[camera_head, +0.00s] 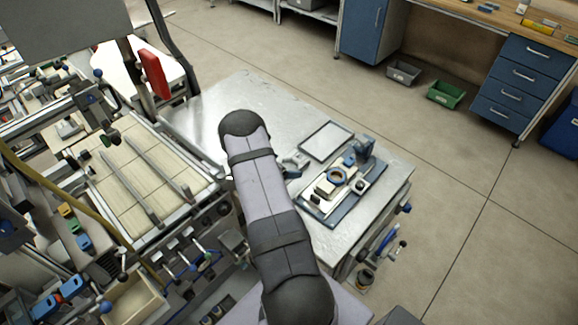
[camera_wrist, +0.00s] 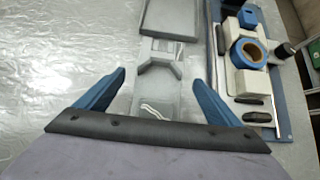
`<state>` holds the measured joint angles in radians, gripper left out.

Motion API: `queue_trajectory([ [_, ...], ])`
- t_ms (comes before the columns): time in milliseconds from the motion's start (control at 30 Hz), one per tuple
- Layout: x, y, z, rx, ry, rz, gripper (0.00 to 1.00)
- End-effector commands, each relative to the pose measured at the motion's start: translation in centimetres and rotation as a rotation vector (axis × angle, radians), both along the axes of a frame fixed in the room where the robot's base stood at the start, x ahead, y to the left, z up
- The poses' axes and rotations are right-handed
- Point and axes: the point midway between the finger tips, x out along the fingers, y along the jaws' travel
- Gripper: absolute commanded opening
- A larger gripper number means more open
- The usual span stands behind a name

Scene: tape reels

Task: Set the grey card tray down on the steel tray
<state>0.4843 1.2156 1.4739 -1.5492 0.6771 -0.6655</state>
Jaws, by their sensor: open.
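The grey card tray (camera_wrist: 160,72) appears to be the small grey piece with a notched, angled end, lying between my fingers in the wrist view. In the head view it shows partly (camera_head: 296,160) beside my arm. My gripper (camera_wrist: 160,77) is open, with one blue finger on each side of it and a visible gap to each. The steel tray (camera_head: 326,141) is a flat, rimmed square tray on the table. In the wrist view its near edge (camera_wrist: 172,36) is just beyond the grey piece; I cannot tell whether they touch. My arm hides most of the gripper in the head view.
A blue board (camera_wrist: 287,125) with a tape reel fixture (camera_wrist: 248,52) stands close to the right finger. The metal table (camera_head: 235,95) is bare behind and left of the steel tray. A slatted conveyor (camera_head: 130,170) borders the table at left.

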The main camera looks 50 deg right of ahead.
Motion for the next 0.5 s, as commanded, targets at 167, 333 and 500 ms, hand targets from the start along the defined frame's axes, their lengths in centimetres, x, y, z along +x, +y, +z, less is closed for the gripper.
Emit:
queue_trajectory([
  [167,0.0,-1.2,-1.1,0.001,0.001,-0.001,0.88],
  [333,0.0,-1.9,-1.8,0.000,0.000,0.000,0.88],
  [500,0.1,-2.0,-2.1,0.000,0.000,0.001,0.88],
])
